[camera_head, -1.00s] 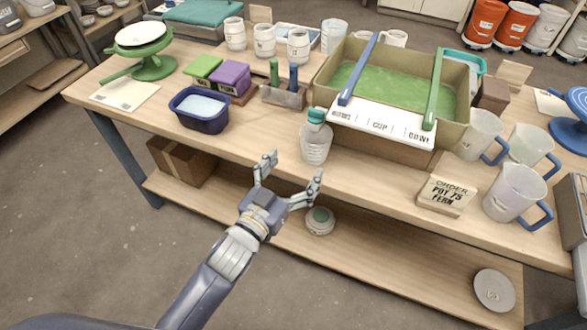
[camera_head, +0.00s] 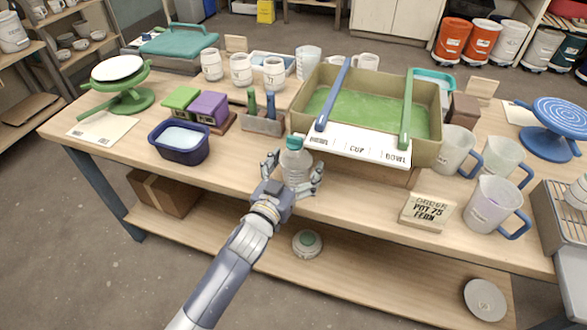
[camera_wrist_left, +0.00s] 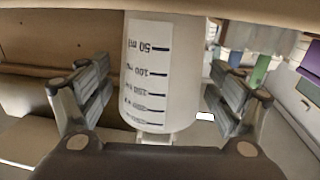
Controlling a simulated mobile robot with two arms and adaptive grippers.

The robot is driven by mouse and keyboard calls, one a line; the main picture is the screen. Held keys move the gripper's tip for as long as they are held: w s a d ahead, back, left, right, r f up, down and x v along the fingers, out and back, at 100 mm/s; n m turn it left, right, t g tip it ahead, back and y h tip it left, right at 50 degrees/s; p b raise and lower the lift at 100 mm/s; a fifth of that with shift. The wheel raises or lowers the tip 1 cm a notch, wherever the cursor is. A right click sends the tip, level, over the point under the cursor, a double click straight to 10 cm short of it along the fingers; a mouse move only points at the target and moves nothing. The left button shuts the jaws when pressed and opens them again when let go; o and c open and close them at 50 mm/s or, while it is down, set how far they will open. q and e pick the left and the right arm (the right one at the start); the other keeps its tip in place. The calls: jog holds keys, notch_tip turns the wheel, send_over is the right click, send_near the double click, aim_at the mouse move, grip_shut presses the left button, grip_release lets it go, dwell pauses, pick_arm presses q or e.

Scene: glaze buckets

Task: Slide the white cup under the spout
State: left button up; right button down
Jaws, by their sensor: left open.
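The white cup (camera_head: 297,172) is a translucent measuring cup standing upright at the table's front edge. A teal piece (camera_head: 294,143), which looks like the spout, sits right above its rim at the left front of the tan trough. My left gripper (camera_head: 294,168) is open, with one finger on each side of the cup. In the left wrist view the cup (camera_wrist_left: 160,75), with its millilitre marks, stands between the fingers, with a gap visible on both sides. Whether the cup is squarely under the teal piece cannot be told. My right gripper is not in view.
The tan trough (camera_head: 432,148) holds green glaze, with a blue and a green bar across it. Left of the cup stand a blue tub (camera_head: 180,157) and a tool holder (camera_head: 262,124). A sign (camera_head: 428,210) and jugs (camera_head: 495,204) stand to the right.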

pick_arm(q)
jog(key=c, duration=1.2)
jog(key=o, duration=1.2)
jog(key=shift+s, duration=0.1)
jog(key=v, duration=1.2)
